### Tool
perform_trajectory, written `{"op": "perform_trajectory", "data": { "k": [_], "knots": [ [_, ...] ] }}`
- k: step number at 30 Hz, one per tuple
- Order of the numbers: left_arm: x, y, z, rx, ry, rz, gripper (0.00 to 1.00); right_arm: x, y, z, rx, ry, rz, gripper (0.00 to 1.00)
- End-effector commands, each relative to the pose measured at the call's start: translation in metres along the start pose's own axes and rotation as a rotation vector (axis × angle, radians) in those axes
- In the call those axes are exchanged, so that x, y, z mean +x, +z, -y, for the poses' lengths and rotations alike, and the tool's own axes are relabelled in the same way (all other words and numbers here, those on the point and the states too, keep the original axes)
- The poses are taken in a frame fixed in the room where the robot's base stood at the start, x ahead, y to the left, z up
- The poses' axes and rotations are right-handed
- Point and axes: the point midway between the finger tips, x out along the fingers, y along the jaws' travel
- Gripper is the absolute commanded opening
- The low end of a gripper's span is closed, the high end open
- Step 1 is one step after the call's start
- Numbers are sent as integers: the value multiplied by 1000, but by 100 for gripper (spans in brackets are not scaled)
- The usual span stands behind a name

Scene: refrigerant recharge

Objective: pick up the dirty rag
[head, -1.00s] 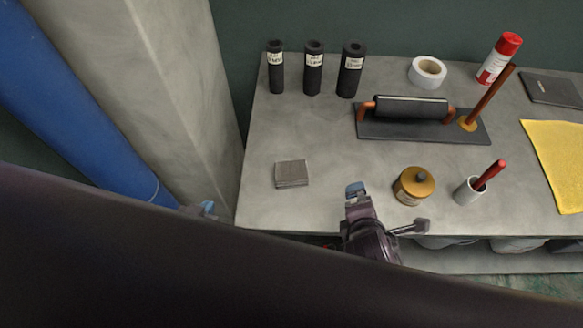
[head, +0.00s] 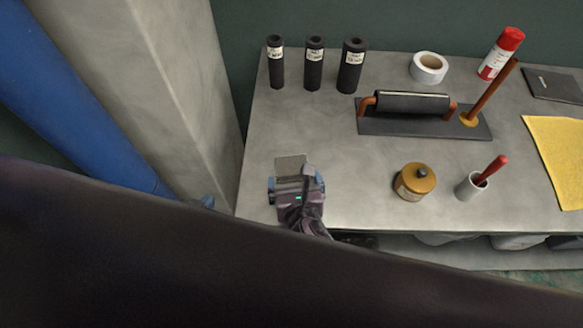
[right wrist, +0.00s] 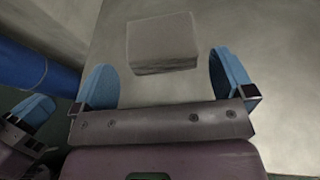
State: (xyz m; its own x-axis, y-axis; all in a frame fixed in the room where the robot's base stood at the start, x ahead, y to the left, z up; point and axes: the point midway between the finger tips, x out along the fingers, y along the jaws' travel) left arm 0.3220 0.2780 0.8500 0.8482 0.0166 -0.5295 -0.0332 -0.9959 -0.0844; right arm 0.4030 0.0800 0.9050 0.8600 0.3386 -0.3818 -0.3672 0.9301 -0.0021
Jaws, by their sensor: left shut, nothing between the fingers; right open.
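A small grey folded square, which looks like the dirty rag (head: 291,163), lies flat near the left front of the bench. It also shows in the right wrist view (right wrist: 162,43), ahead of the fingers. My right gripper (head: 295,181) is open, with its blue fingertips apart at the near side of the rag. In the right wrist view my right gripper (right wrist: 165,82) has nothing between its fingers. The near part of the rag is hidden by this gripper in the head view. My left gripper (head: 207,202) is shut and empty, left of the bench, mostly hidden behind my dark arm.
A pillar (head: 170,80) borders the left.

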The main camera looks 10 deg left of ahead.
Motion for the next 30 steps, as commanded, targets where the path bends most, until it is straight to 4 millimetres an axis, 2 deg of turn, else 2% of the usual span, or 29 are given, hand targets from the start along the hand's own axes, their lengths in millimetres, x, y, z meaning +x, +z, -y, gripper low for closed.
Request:
{"op": "perform_trajectory", "data": {
  "k": [7,16,26,27,30],
  "knots": [
    [1,0,0,0,0,-1,0,16,1,0,2,-1,-1,100],
    [2,2,0,1,0,-2,0,54,5,0,3,-1,-1,100],
    [2,1,0,1,0,-3,0,61,5,0,2,0,-2,100],
    [2,1,0,1,0,-3,0,61,5,0,3,0,-2,98],
    [2,1,0,1,0,-3,0,61,5,0,2,0,-2,83]
  ]
}}
